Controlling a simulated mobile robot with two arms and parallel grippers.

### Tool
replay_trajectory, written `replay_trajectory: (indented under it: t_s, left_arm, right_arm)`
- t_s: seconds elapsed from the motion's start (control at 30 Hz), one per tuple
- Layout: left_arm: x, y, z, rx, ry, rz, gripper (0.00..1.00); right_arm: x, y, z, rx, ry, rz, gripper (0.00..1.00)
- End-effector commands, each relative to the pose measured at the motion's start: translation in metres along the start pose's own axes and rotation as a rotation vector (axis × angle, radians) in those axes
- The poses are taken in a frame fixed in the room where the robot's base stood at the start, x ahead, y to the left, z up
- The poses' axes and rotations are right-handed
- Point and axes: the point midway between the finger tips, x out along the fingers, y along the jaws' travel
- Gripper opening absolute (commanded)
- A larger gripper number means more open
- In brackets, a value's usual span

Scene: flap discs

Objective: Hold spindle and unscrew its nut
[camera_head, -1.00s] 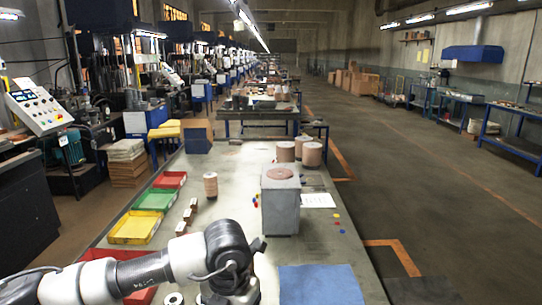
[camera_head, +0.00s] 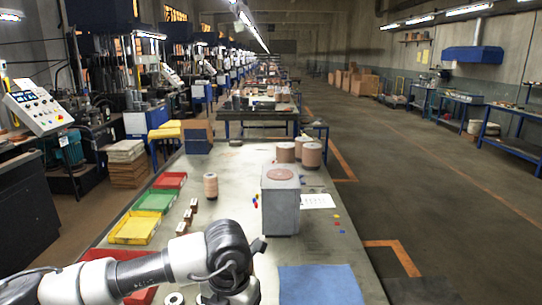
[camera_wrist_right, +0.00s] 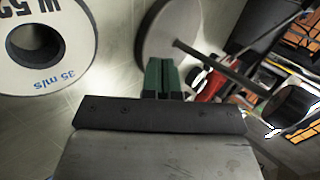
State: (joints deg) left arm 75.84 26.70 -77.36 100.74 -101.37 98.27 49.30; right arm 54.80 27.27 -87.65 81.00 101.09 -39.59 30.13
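In the right wrist view, a dark rod, which looks like the spindle (camera_wrist_right: 222,64), runs from a grey round disc (camera_wrist_right: 160,32) toward the lower right. A black round part (camera_wrist_right: 293,101) lies near its far end; I cannot tell whether this is the nut. My right gripper (camera_wrist_right: 164,66) has its two green fingers close together beside the disc's lower edge. Nothing shows between them, and the rod passes to their right. In the head view my left arm comes in from the left and bends down at the bottom; its gripper is not visible.
A white ring with printed text (camera_wrist_right: 24,72) lies left of the right gripper. On the bench are red (camera_head: 169,180), green (camera_head: 154,200) and yellow (camera_head: 134,228) trays, a disc stack (camera_head: 211,186), a grey block (camera_head: 281,205) and a blue mat (camera_head: 319,285).

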Motion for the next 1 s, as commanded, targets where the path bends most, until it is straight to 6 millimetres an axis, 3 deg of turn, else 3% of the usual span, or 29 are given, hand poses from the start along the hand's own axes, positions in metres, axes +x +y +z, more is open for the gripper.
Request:
replay_trajectory:
  t_s: [1.0]
  left_arm:
    - [0.0,0.0001,0.0,0.0,0.0,0.0,0.64]
  right_arm:
    - [0.0084,0.0083,-0.0001,0.0,0.0,0.0,0.0]
